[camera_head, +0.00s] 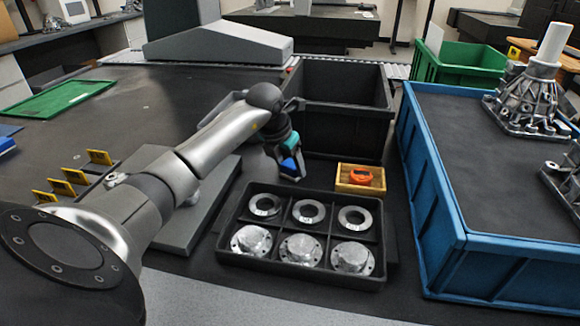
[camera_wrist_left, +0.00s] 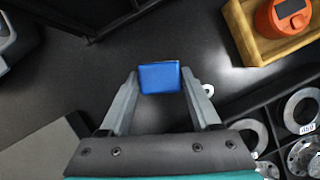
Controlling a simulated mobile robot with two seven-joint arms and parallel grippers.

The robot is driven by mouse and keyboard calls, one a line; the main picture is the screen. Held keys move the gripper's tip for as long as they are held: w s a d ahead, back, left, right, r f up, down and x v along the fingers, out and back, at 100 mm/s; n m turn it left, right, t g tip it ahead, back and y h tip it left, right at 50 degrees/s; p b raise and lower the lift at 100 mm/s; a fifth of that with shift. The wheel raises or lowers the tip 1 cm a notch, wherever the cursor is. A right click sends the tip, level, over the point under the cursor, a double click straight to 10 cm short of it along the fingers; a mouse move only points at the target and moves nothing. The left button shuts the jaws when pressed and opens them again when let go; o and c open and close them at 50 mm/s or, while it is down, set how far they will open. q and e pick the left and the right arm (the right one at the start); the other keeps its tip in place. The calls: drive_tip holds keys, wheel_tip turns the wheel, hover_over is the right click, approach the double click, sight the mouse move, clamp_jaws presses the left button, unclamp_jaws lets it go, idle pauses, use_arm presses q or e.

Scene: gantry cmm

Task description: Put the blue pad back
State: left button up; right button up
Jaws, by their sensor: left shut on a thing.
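The blue pad (camera_wrist_left: 160,76) is a small blue block between the fingertips of my left gripper (camera_wrist_left: 160,84) in the left wrist view. The fingers are shut on its two sides. In the head view the blue pad (camera_head: 289,164) shows at the tip of my left gripper (camera_head: 290,168), which points down over the dark table, behind the black part tray and left of the small wooden tray. How far the pad is above the table is hard to tell. My right gripper is not in view.
The black divided tray (camera_head: 300,277) holds metal rings and flanged discs. The wooden tray (camera_head: 343,187) holds an orange device (camera_head: 361,176). A black bin (camera_head: 345,125) stands behind, and a blue crate (camera_head: 440,215) on the right. A grey plate (camera_head: 180,232) lies left under my arm.

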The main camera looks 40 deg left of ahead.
use_arm(q)
drive_tip(key=shift+f, duration=0.1)
drive_tip(key=o, duration=1.2)
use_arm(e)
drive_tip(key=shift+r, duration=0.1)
use_arm(q)
drive_tip(key=shift+r, duration=0.25)
drive_tip(key=p+v, duration=0.4)
drive_tip(key=v, duration=0.8)
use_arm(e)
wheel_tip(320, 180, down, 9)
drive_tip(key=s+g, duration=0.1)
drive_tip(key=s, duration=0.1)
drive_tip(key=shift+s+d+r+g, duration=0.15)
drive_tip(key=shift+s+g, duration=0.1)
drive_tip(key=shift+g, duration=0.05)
